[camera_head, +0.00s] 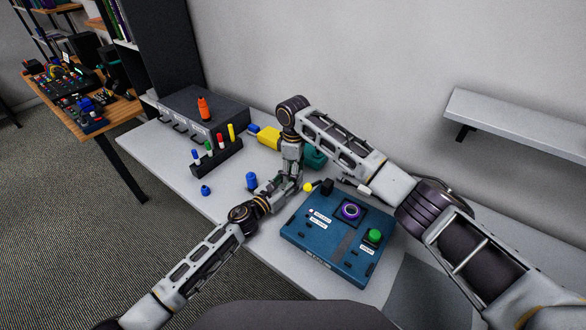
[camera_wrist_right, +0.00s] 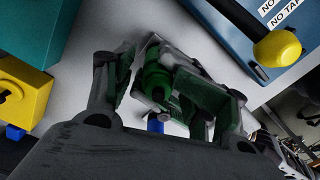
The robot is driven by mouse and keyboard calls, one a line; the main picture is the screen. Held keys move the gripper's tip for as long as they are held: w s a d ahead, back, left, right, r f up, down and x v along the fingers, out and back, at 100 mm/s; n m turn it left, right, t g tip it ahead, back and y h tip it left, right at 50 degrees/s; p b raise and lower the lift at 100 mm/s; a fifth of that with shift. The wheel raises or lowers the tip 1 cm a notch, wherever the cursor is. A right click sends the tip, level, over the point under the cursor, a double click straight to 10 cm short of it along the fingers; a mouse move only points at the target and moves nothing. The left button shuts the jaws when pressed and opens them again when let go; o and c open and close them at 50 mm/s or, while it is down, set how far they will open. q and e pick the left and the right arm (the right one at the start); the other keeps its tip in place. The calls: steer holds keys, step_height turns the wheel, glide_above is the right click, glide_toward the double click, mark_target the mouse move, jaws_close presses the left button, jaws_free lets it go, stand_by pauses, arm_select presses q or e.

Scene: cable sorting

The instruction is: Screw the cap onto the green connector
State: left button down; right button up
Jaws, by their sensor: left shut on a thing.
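My two grippers meet above the table, left of the blue box. My left gripper (camera_head: 287,184) comes in from the lower left and is shut on a small green part. In the right wrist view this dark green cylinder (camera_wrist_right: 156,80) stands between the fingers of my right gripper (camera_wrist_right: 160,95). Those fingers are spread, with a gap at the cylinder's left, so my right gripper looks open around it. It hangs down from above in the head view (camera_head: 293,168). The head view hides the green part behind the grippers. I cannot tell whether it is the connector or the cap.
The blue box (camera_head: 300,238) carries a purple ring (camera_head: 351,211), a green knob (camera_head: 373,236) and a yellow ball (camera_head: 308,187). A blue connector (camera_head: 252,181) and a smaller blue piece (camera_head: 206,190) stand on the table. A black rack (camera_head: 217,158) holds several coloured pegs. A yellow block (camera_head: 269,137) lies behind.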

steer(key=shift+d+r, duration=0.1)
steer(key=shift+r, duration=0.15)
steer(key=shift+r, duration=2.35)
steer(key=shift+r, duration=0.1)
steer(key=shift+c, duration=0.2)
step_height(320, 180, up, 10)
steer(key=n, duration=0.9)
steer(key=shift+f+n, duration=0.2)
steer(key=shift+n, duration=0.2)
steer(key=shift+f, duration=0.1)
